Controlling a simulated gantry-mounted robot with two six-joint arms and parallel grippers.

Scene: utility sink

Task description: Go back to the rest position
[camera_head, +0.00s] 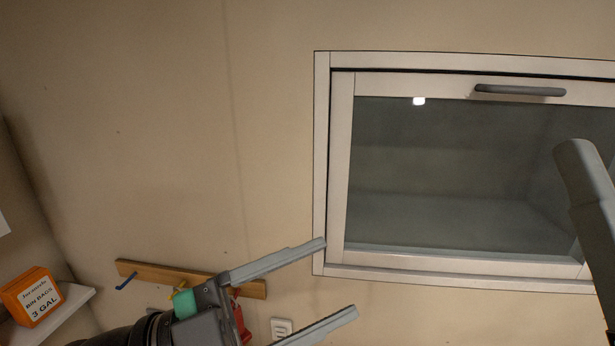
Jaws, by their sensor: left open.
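My left gripper (340,277) comes in from the bottom left of the head view. Its two long grey fingers are spread apart and point to the right, with nothing between them. The fingers are in front of the beige wall, just left of and below the lower left corner of the window frame. My right gripper is not in view.
A closed white-framed window (340,170) with a grey handle (520,91) fills the right. A grey rounded bar (590,200) crosses its right side. A wooden hook rail (150,272) is behind my left gripper. An orange bin-bag box (32,297) stands on a white shelf (75,300).

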